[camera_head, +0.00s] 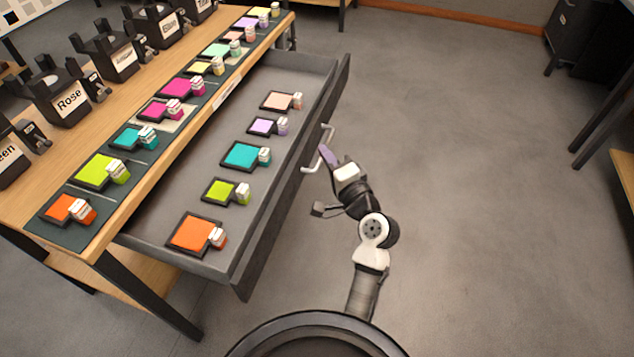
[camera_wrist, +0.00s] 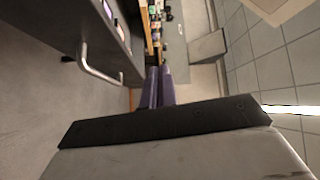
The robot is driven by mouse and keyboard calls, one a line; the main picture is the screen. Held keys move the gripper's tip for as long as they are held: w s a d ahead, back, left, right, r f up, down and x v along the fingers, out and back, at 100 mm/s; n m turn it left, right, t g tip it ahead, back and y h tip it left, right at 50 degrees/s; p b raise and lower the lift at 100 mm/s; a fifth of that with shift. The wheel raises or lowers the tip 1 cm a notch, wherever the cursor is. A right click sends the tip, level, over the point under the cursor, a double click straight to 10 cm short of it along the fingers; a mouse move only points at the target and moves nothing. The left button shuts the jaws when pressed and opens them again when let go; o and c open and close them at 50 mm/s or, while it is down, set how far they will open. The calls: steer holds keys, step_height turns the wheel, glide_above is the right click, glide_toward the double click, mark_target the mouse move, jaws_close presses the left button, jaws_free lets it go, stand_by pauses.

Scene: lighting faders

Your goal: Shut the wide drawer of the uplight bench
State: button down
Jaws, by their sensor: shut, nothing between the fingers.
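The wide drawer (camera_head: 262,232) of the uplight bench (camera_head: 190,45) is pulled open, its dark grey front standing well out from the bench. Its pale bar handle (camera_head: 312,167) is on the outer face, and it also shows in the wrist view (camera_wrist: 100,68). My gripper (camera_head: 326,154) is shut and empty, its purple fingers close to the handle and the drawer front. In the wrist view the shut fingers (camera_wrist: 157,84) are to the right of the handle. I cannot tell whether they touch the drawer front.
Several framed colour gels with small labelled blocks, such as an orange one (camera_head: 193,234), lie in the drawer. More lie along a dark strip on the bench top, beside labelled black lamps (camera_head: 62,92). Open grey floor (camera_head: 450,150) lies to the right.

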steer(key=s+d+f+m, duration=0.2)
steer(key=s+d+f, duration=0.2)
steer(key=d+f, duration=0.15)
glide_toward(306, 146)
steer(key=w+d+r, duration=0.1)
steer(key=w, duration=0.2)
steer(key=w+a, duration=0.1)
steer(key=a+p, duration=0.1)
steer(key=shift+w+a+g, duration=0.3)
steer(key=shift+w+a, duration=0.05)
steer(key=shift+w+a+p, duration=0.15)
steer(key=shift+a+p, duration=0.15)
steer(key=shift+a, duration=0.15)
steer(key=w+a+p, duration=0.2)
steer(key=a, duration=0.6)
steer(key=w+a+p, duration=0.2)
steer(key=w+a, duration=0.1)
steer(key=a, duration=0.6)
steer(key=w+a+p, duration=0.2)
steer(key=w+a, duration=0.1)
steer(key=a, duration=0.5)
steer(key=shift+a, duration=0.25)
steer(key=shift+d, duration=0.15)
